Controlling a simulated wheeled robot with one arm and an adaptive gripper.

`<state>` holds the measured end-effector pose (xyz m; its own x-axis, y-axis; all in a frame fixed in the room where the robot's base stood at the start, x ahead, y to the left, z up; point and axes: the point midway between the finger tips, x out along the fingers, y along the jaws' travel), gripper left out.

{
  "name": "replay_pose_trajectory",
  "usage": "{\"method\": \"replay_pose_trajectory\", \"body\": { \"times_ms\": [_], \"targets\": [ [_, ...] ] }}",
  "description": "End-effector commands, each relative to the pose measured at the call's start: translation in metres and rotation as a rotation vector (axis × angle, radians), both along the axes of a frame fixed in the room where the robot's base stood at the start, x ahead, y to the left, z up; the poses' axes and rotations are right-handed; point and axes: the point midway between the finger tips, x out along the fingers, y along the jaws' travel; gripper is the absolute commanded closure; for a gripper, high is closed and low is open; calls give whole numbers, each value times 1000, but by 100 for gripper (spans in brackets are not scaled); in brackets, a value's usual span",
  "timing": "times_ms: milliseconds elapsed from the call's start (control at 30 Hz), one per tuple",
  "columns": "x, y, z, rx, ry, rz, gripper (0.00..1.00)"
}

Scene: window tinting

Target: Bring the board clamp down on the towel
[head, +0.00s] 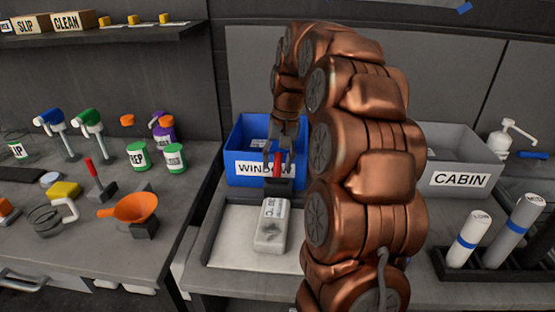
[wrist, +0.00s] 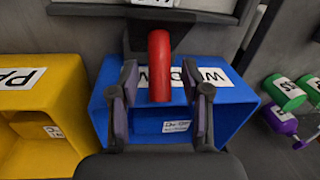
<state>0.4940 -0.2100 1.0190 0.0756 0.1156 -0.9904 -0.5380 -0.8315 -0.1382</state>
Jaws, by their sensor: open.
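The clamp shows in the head view as a dark block (head: 278,184) with a little red, at the back of the pale board (head: 232,222). A white, labelled bundle (head: 270,228), which looks like the towel, lies on the board just in front of it. In the wrist view the clamp's red handle (wrist: 159,62) runs between the fingers of my gripper (wrist: 160,80). My gripper is open, one finger on each side of the handle; I cannot tell whether they touch it. It also shows in the head view (head: 276,160). My arm hides the board's right part.
The blue WINDOW bin (head: 240,155) stands behind the clamp. The grey CABIN bin (head: 455,160) is to the right, near white rolls (head: 470,238). The left bench holds spray bottles and an orange funnel (head: 136,208). A yellow bin (wrist: 45,110) shows in the wrist view.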

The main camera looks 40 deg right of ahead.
Motion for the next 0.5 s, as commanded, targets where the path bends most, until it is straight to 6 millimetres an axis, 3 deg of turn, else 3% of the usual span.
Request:
{"method": "replay_pose_trajectory", "body": {
  "times_ms": [200,500],
  "targets": [
    [0,0,0,0,0,0,54],
    [0,0,0,1,1,0,85]
  ]
}}
